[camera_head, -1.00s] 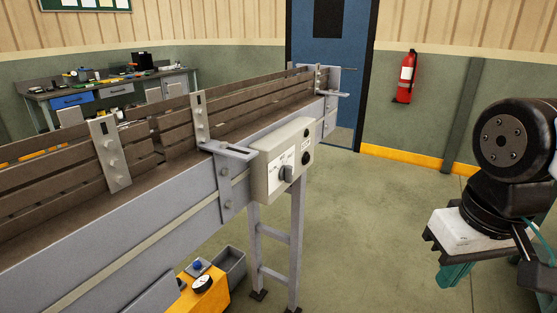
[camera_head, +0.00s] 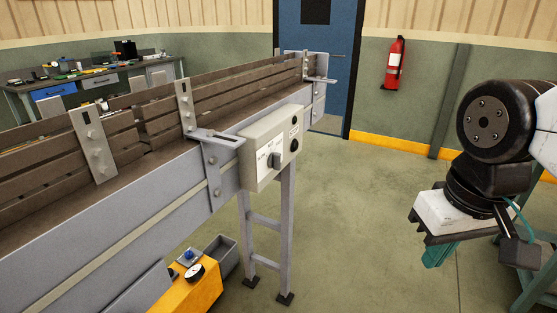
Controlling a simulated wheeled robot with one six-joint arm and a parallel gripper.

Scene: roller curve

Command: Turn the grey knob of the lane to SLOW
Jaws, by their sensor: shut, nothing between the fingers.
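A white label with small dark lettering is behind the knob. I cannot read the words clearly or tell which one the knob points to. My gripper (camera_head: 437,254), with a white body and teal fingers, hangs under my black wrist at the right. It is shut and empty, well apart from the box.
A dark round button (camera_head: 295,144) is on the box, right of the knob. A leg frame (camera_head: 265,222) stands below it. An orange cabinet (camera_head: 185,298) and grey bin (camera_head: 222,256) are low at front. Open floor (camera_head: 355,210) lies between box and gripper.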

